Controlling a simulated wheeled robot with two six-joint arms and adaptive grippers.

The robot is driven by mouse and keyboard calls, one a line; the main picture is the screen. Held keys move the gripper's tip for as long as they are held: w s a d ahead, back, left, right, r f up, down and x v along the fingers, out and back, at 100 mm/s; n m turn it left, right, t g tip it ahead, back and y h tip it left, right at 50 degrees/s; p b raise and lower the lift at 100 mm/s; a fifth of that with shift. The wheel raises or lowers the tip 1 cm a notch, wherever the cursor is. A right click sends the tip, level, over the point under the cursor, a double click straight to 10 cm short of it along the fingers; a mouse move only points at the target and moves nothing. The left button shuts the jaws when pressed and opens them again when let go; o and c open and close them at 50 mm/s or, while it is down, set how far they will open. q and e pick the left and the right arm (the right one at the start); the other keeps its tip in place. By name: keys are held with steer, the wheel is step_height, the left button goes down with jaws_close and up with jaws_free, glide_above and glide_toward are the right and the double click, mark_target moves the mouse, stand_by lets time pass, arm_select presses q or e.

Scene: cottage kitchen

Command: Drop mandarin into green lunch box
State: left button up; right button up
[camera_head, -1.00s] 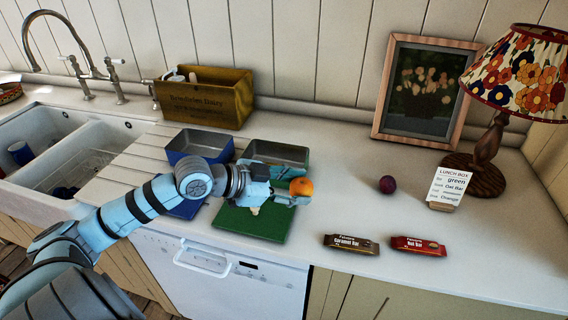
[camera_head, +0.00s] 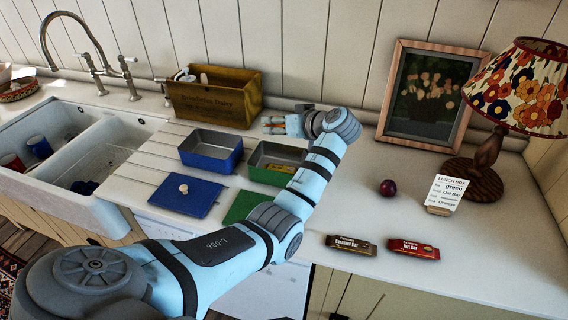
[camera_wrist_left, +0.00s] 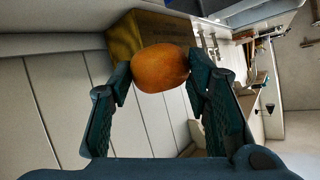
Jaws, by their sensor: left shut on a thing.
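The mandarin (camera_wrist_left: 160,68) is a round orange fruit between the fingertips of my left gripper (camera_wrist_left: 155,80) in the left wrist view. My left gripper (camera_head: 284,124) is shut on it in the head view, where the mandarin is mostly hidden by the gripper. The gripper is raised behind the green lunch box (camera_head: 260,174), toward the back wall. The green lunch box is open, with a grey inside; my forearm hides its right part. Its green lid (camera_head: 238,207) lies in front, partly covered by my arm. My right gripper is not in view.
A blue lunch box (camera_head: 211,155) stands left of the green one, its blue lid (camera_head: 185,198) in front. A wooden crate (camera_head: 215,100) stands behind. A plum (camera_head: 388,187), two bars (camera_head: 350,245), a note card (camera_head: 444,191), picture frame and lamp are to the right.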

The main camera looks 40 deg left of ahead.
arm_select(q)
steer(key=shift+f+b, duration=0.3)
steer(key=shift+f, duration=0.05)
step_height(320, 180, down, 5)
steer(key=b, duration=0.4)
steer(key=shift+a+f, duration=0.1)
steer(key=shift+f, duration=0.05)
steer(key=o, duration=1.2)
steer(key=shift+s, duration=0.1)
steer(key=v, duration=1.2)
